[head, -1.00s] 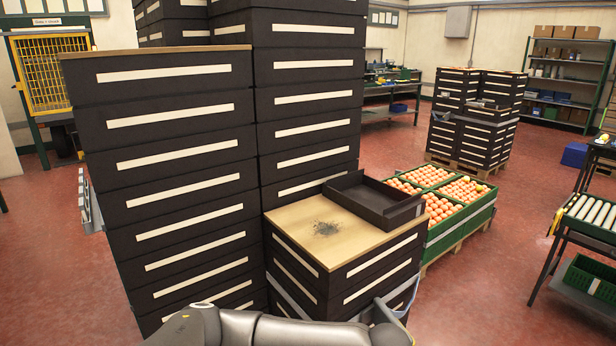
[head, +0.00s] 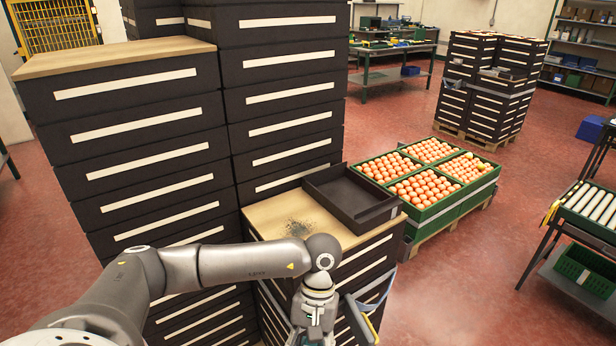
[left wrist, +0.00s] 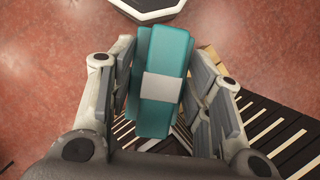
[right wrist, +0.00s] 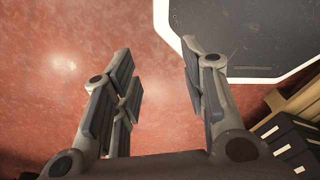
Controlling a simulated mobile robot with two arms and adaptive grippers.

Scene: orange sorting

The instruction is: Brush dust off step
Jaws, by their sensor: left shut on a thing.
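The step is a low stack of dark drawers with a light wooden top (head: 262,216). A grey dust patch (head: 299,229) lies on that top, just behind my left arm in the head view. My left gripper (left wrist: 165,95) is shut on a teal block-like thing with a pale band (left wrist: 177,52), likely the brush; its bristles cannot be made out. In the head view my left wrist hangs in front of the step at the bottom edge, and its fingertips are out of view. My right gripper (right wrist: 155,75) is open and empty above the red floor.
A dark shallow tray (head: 340,187) sits on the back right of the step's top. Tall drawer stacks (head: 140,130) rise at the left and behind. Green crates of oranges (head: 440,222) stand to the right. A roller table (head: 590,208) is at the far right, with open floor between.

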